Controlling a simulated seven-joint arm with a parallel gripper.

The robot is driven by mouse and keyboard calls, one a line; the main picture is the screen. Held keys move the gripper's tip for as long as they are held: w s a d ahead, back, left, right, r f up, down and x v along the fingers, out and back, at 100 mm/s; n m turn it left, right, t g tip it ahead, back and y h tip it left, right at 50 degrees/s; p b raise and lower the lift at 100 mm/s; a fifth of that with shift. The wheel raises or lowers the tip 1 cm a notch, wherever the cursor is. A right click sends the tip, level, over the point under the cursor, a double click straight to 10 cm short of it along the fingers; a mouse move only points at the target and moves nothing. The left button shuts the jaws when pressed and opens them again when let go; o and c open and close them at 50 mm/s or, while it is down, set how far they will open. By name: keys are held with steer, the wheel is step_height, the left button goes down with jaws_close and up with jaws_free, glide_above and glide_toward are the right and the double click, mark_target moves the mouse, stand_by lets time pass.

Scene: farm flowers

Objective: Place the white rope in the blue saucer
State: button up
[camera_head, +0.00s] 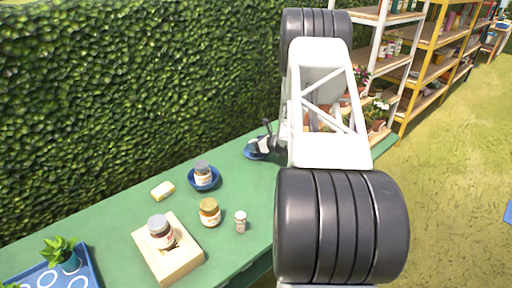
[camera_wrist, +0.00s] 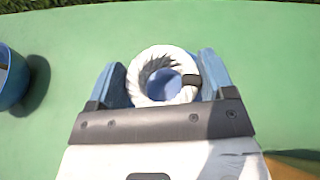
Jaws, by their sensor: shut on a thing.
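The white rope (camera_wrist: 144,68) is a thick coiled ring with a dark band on its right side. My gripper (camera_wrist: 163,73) is shut on it, with a finger on each side. In the head view, my gripper (camera_head: 262,142) is at the far part of the table, partly hidden by my arm. A blue saucer (camera_head: 251,155) sits directly below it on the green table. Blue also shows through the ring's hole in the wrist view, where the saucer (camera_wrist: 165,86) lies under the rope. I cannot tell whether the rope touches the saucer.
A second blue saucer (camera_head: 215,184) holds a jar (camera_head: 203,172). A hedge (camera_head: 130,80) borders the table.

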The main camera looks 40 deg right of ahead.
steer(key=shift+f, duration=0.85)
steer(key=shift+f, duration=0.1)
steer(key=o, duration=1)
steer(key=shift+s+d+r, duration=0.1)
steer(key=shift+s+r, duration=0.2)
steer(key=shift+s, duration=0.15)
steer(key=v, duration=1.1)
